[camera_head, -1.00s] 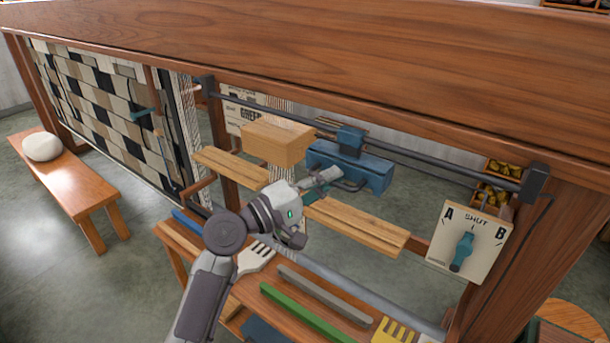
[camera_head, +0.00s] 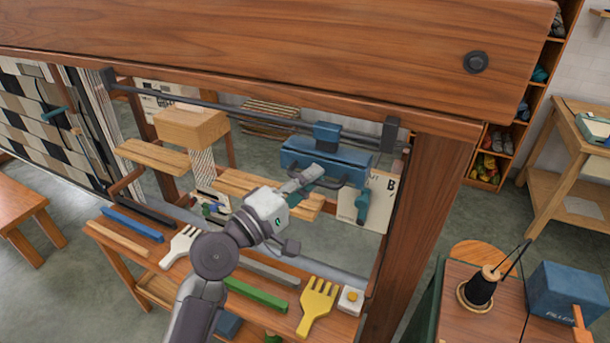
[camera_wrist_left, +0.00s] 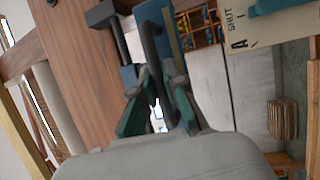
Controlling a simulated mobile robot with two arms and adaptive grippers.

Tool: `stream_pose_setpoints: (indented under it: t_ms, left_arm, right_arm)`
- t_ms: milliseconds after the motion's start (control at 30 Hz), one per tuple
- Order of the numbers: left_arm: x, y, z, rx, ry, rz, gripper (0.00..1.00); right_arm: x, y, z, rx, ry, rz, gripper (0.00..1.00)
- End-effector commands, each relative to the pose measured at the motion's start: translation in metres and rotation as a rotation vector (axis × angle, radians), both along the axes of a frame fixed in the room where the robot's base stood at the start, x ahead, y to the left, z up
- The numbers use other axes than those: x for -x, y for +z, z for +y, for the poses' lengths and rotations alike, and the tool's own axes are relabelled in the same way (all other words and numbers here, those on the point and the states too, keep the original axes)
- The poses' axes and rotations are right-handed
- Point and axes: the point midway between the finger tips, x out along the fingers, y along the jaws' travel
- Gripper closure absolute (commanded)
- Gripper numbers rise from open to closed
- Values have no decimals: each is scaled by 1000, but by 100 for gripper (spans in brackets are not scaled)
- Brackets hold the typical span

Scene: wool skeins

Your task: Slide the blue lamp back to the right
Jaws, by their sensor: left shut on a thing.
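The blue lamp (camera_head: 312,156) is a long blue box hanging from a dark rail (camera_head: 240,104) by a blue block. It is near the rail's right end, a short gap from the dark end bracket (camera_head: 391,133). My left gripper (camera_head: 303,184) is shut on the dark handle at the lamp's front; the fingertips are small and partly hidden in the head view. In the left wrist view, the gripper (camera_wrist_left: 158,95) has its teal fingers on either side of the dark handle (camera_wrist_left: 153,45). My right gripper is not in view.
A panel with a teal lever (camera_head: 362,203) stands behind the lamp's right end, partly covered. A thick wooden post (camera_head: 425,220) rises right of the rail. Below, a bench holds a yellow comb (camera_head: 317,300) and a green bar (camera_head: 256,294). A wooden block (camera_head: 191,125) is left.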

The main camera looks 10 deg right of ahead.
Motion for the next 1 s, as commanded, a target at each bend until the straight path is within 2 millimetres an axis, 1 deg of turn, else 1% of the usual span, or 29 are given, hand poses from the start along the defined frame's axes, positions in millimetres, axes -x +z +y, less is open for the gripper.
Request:
stream_pose_setpoints:
  t_ms: [33, 233, 267, 300, 400, 667, 767, 867, 1000]
  left_arm:
    - [2, -2, -2, -4, -6, 4, 100]
    - [2, -3, -2, -4, -8, 5, 100]
    - [2, -3, -2, -4, -8, 5, 84]
    - [2, -3, -2, -4, -8, 5, 78]
    - [2, -2, -2, -2, -6, 5, 63]
    - [1, -1, -1, -1, -4, 2, 63]
    - [3, -2, 3, -1, -3, 2, 63]
    - [8, -5, 14, -1, -2, 4, 63]
    - [22, -10, 38, -4, -2, 4, 63]
  right_arm:
    - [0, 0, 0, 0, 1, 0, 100]
    - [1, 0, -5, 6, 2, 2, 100]
    - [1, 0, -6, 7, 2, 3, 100]
    - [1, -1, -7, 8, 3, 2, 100]
    - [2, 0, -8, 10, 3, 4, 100]
    - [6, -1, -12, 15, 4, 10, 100]
    - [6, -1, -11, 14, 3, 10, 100]
    - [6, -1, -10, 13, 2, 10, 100]
    - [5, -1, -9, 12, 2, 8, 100]
